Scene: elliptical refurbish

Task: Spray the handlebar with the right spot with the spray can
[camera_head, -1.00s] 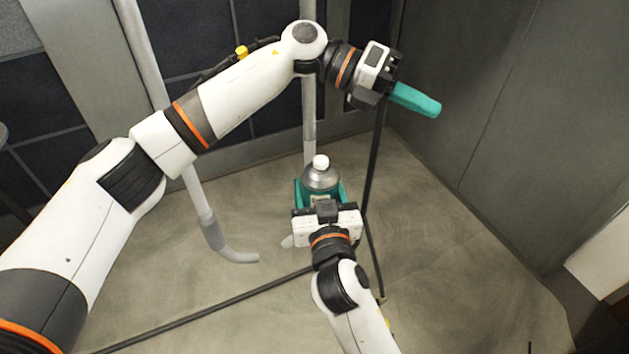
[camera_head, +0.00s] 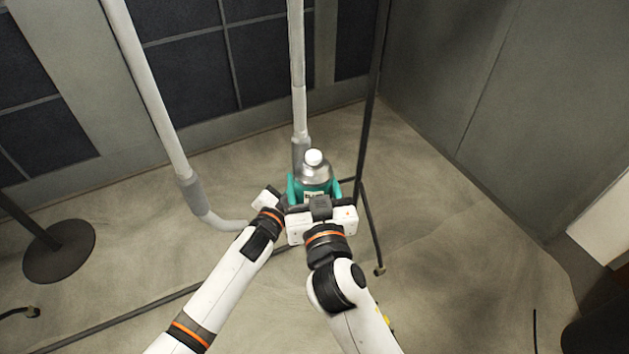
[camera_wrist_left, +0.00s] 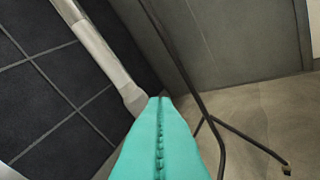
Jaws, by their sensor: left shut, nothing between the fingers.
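The spray can (camera_head: 314,172) stands upright with a white cap, a silvery shoulder and a label, between the teal fingers of my right gripper (camera_head: 316,190), which is shut on it. My left gripper (camera_wrist_left: 160,102) is shut and empty, its teal fingers pressed together in the left wrist view. In the head view its body is just left of the right gripper and its fingertips are hidden. Two pale handlebar tubes are in view: the left handlebar (camera_head: 150,90) bends into a grey grip, and the middle handlebar (camera_head: 297,60) passes behind the can. I cannot make out any marked spot.
A thin black frame (camera_head: 366,120) stands close right of the can, with a foot on the floor. A round dark base (camera_head: 60,250) is at the left. Grey walls close the back and right.

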